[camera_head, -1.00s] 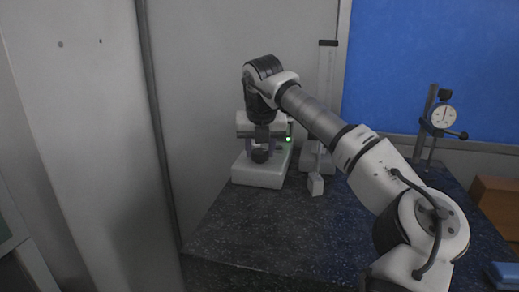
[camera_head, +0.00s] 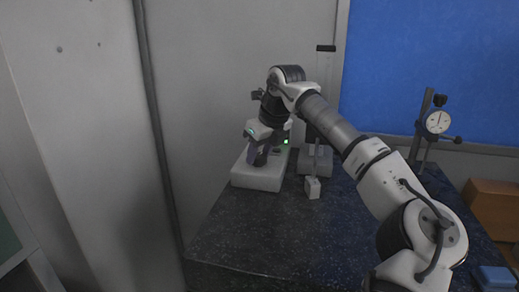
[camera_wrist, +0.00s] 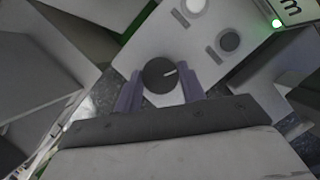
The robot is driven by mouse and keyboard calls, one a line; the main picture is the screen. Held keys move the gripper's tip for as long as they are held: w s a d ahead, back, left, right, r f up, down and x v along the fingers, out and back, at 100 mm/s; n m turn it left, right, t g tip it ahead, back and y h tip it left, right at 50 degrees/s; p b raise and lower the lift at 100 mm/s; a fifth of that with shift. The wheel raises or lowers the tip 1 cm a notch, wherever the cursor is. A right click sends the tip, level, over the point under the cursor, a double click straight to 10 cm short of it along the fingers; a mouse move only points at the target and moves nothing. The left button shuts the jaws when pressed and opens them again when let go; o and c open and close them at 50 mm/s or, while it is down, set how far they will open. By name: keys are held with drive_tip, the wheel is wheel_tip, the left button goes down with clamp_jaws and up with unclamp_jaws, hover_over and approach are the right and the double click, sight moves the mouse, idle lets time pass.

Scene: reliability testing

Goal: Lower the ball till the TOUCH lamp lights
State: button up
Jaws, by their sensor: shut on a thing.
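A white bench instrument (camera_head: 255,180) stands at the back left of the dark speckled bench. My gripper (camera_head: 258,156) is tilted, low over its front. In the wrist view, the two fingers of my gripper (camera_wrist: 161,80) are shut on the sides of a dark round knob (camera_wrist: 155,72) with a short white mark. A lamp (camera_wrist: 277,23) glows pale green at the top right; it shows green in the head view (camera_head: 286,141). I cannot read a name by it. No ball can be made out in either view.
A white block (camera_head: 312,188) and a stand (camera_head: 315,163) are close right of the instrument. A dial gauge on a post (camera_head: 438,121) stands at the back right. A brown box (camera_head: 494,203) and a blue object (camera_head: 494,277) lie at right. The front bench is clear.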

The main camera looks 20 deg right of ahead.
idle(0.5)
drive_tip(key=o, duration=1)
drive_tip(key=shift+r, duration=0.15)
drive_tip(key=b+v, duration=0.2)
drive_tip(key=v, duration=1.1)
drive_tip(key=shift+s+r, duration=0.15)
drive_tip(key=shift+r, duration=0.15)
